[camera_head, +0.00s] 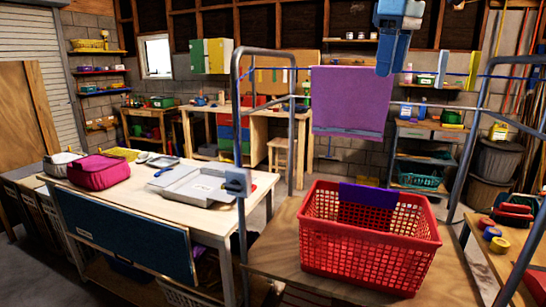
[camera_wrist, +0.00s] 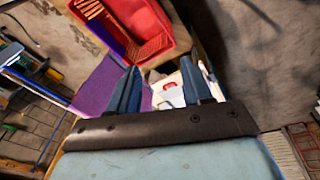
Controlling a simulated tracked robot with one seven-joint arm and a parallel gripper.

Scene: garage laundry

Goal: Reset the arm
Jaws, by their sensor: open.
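My gripper (camera_wrist: 163,82) is open in the wrist view, with its two blue fingers apart and nothing held between them. In the head view, blue parts of my arm hang at the top edge, just above and right of a purple cloth (camera_head: 350,100). The purple cloth hangs over a line on a metal frame; it also shows in the wrist view (camera_wrist: 92,92), left of the fingers. A red basket (camera_head: 368,250) stands below it on a wooden surface, with purple fabric (camera_head: 368,195) over its far rim. The basket also shows in the wrist view (camera_wrist: 165,20).
A grey metal frame (camera_head: 237,120) stands around the basket, with blue lines across it. On the left, a pale table (camera_head: 135,200) bears a pink bag (camera_head: 98,171) and a grey tray (camera_head: 195,186). Yellow and red items (camera_head: 498,243) lie to the basket's right.

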